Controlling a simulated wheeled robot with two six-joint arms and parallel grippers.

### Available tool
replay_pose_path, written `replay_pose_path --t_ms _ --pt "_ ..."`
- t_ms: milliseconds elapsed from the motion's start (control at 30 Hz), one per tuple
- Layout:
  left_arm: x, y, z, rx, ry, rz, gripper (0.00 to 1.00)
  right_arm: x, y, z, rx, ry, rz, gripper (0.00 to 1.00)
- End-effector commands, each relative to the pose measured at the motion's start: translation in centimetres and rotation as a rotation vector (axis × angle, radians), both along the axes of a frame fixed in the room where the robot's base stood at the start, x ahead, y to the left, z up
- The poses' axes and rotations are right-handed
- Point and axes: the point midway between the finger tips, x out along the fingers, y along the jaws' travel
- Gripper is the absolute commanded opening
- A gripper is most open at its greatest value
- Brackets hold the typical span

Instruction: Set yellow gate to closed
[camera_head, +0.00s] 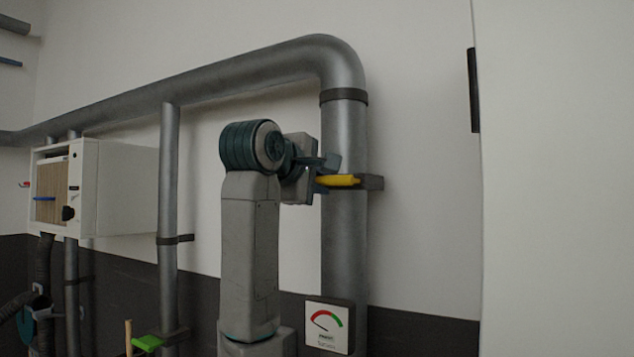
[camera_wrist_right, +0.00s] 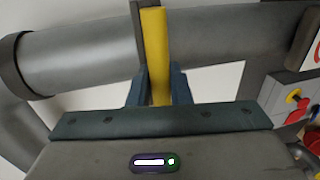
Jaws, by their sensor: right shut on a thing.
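The yellow gate (camera_head: 338,181) is a yellow handle on a dark bracket (camera_head: 371,182) across the thick grey vertical pipe (camera_head: 344,235). In the head view the handle lies about level, sticking out to the left of the bracket. My right gripper (camera_head: 322,176) is shut on the handle's left end. In the right wrist view the yellow handle (camera_wrist_right: 157,60) runs up between the two fingers of my right gripper (camera_wrist_right: 160,88), in front of the pipe (camera_wrist_right: 85,62). The fingers hide part of the handle. My left gripper is in neither view.
A gauge (camera_head: 328,326) with a red and green arc is low on the pipe. A green handle (camera_head: 148,343) is on the thinner pipe (camera_head: 168,200) at the left. A white box (camera_head: 115,185) hangs on the wall. Bare wall (camera_head: 425,200) lies to the right.

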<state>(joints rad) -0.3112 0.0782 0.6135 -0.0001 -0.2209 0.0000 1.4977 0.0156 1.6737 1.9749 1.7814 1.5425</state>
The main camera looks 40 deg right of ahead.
Motion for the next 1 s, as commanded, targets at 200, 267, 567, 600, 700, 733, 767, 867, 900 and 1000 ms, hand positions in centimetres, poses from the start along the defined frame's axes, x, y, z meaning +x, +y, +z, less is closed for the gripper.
replay_pose_path --t_ms 200,267,567,600,700,733,767,867,900,1000 --pt "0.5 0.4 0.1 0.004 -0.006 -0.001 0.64 -0.1 -0.1 0.1 -0.001 -0.001 -0.003 0.37" --pt "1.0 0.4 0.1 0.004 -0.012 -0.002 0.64 -0.1 -0.1 0.1 -0.001 -0.001 -0.002 0.37" --pt "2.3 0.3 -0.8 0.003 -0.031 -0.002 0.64 -0.5 1.1 0.1 -0.001 -0.003 0.001 0.37" --pt "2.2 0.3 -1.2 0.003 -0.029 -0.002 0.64 -0.7 1.7 0.1 -0.001 -0.003 0.003 0.37" --pt "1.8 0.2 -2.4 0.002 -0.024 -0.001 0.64 -1.4 3.5 0.3 0.0 -0.004 0.003 0.37" --pt "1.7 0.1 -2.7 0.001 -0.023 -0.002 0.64 -1.7 4.2 0.4 0.0 -0.004 0.003 0.37" --pt "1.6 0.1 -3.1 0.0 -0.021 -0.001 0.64 -1.9 4.7 0.6 -0.001 -0.003 0.004 0.37" --pt "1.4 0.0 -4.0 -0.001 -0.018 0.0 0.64 -2.7 6.5 1.0 0.0 -0.003 0.002 0.37" --pt "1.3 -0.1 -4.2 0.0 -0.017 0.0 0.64 -2.9 7.1 1.2 0.0 -0.003 0.002 0.37" --pt "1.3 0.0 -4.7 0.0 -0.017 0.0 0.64 -3.5 8.4 1.5 0.001 -0.002 0.0 0.37"
